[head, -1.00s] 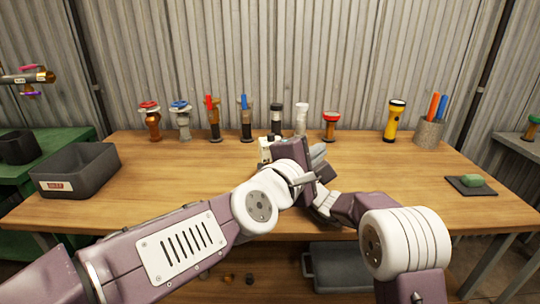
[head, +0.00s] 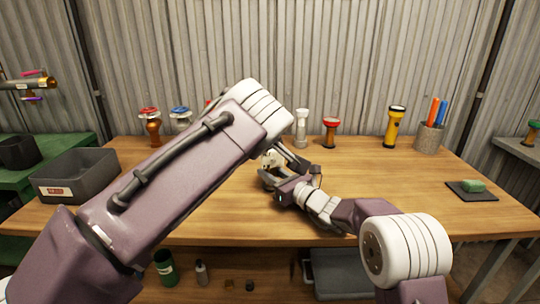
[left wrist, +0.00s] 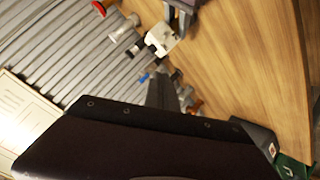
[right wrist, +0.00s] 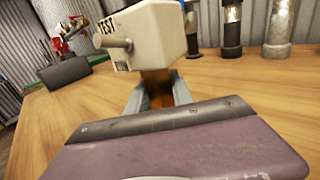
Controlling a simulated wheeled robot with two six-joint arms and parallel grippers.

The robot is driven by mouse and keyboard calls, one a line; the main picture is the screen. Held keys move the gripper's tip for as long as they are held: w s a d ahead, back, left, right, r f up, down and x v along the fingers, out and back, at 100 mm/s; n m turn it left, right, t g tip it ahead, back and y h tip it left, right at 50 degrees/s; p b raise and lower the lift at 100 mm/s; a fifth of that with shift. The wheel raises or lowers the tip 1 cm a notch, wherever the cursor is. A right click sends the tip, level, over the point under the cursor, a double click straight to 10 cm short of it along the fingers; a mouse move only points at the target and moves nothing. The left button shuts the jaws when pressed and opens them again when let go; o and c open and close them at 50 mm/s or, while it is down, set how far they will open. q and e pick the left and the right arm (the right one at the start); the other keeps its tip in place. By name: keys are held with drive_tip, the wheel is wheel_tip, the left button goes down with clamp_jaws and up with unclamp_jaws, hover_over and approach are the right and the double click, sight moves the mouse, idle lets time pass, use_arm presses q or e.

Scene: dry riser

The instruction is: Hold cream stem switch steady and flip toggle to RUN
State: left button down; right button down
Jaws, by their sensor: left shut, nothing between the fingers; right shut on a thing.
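The cream stem switch (right wrist: 150,35) is a cream box on a brown stem (right wrist: 157,90), with TEST lettering and a stubby toggle (right wrist: 118,43) sticking out beside it. It also shows in the head view (head: 271,158) and the left wrist view (left wrist: 162,38). My right gripper (right wrist: 155,95) is shut on the stem, over the table; it shows in the head view (head: 268,178). My left gripper (left wrist: 165,82) is shut and empty, apart from the switch. In the head view its fingertips cannot be made out clearly. No RUN lettering is readable.
A row of valves and torches stands at the table's back, including a red-topped one (head: 331,132) and a yellow torch (head: 394,124). A grey bin (head: 78,174) sits left. A pen cup (head: 429,137) and a black mat (head: 472,191) with a green block are right. The right tabletop is mostly clear.

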use_arm(q)
hover_over(274, 160)
drive_tip(key=a, duration=0.3)
wheel_tip(274, 160, down, 5)
drive_tip(key=shift+s+d+f, duration=0.35)
drive_tip(key=shift+f, duration=0.25)
drive_tip(key=shift+s+d+f, duration=0.35)
drive_tip(key=shift+f, duration=0.2)
drive_tip(key=shift+s+d+f, duration=0.1)
drive_tip(key=shift+d+f, duration=0.2)
drive_tip(key=shift+f, duration=0.1)
drive_tip(key=shift+s+f, duration=0.25)
drive_tip(key=shift+f, duration=0.1)
drive_tip(key=shift+s+d+f, duration=0.1)
drive_tip(key=shift+s+f, duration=0.05)
drive_tip(key=shift+f, duration=0.15)
